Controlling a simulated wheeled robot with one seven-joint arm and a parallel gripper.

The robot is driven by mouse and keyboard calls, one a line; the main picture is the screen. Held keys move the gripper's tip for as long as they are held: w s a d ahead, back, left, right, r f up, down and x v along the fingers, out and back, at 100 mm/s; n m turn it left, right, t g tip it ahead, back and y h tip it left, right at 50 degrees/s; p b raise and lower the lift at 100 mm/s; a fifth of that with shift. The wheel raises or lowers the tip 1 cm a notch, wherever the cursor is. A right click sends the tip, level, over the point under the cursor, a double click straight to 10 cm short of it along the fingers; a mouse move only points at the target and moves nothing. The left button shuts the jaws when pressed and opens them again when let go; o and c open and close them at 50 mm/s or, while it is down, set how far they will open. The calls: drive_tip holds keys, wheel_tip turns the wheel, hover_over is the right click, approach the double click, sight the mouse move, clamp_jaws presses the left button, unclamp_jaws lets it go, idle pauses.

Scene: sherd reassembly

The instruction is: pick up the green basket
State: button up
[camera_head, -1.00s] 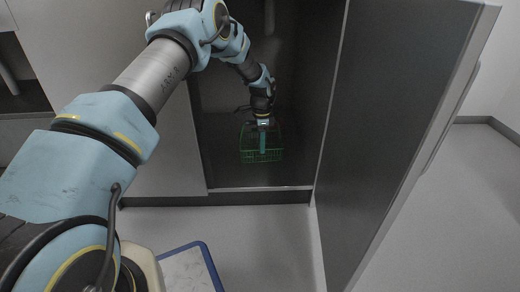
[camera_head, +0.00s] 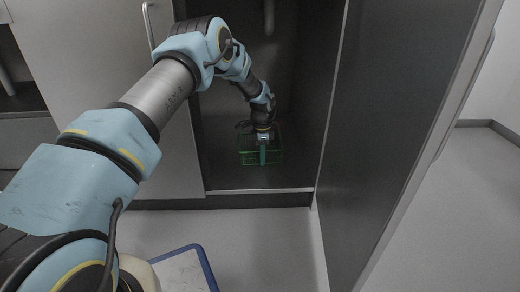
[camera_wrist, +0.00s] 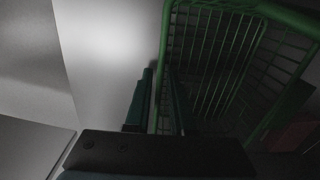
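The green wire basket (camera_head: 275,157) stands on the floor of an open dark cabinet in the head view. In the wrist view its bars and thick green rim (camera_wrist: 285,15) fill the upper right. My gripper (camera_head: 263,163) reaches down into the cabinet at the basket, overlapping its middle in the head view. In the wrist view the two dark green fingers of my gripper (camera_wrist: 159,72) stand apart, with a side edge of the basket running between them. A gap shows between the fingers, and they do not look closed on the edge. The fingertips' contact is too dark to judge.
The cabinet floor (camera_head: 225,178) has a pale front edge (camera_head: 255,191). An open dark door (camera_head: 410,110) stands close on the right, and a closed grey door (camera_head: 90,70) with a handle is on the left. A blue-rimmed surface (camera_head: 190,270) is at the front.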

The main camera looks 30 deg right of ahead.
clamp_jaws()
idle(1.1)
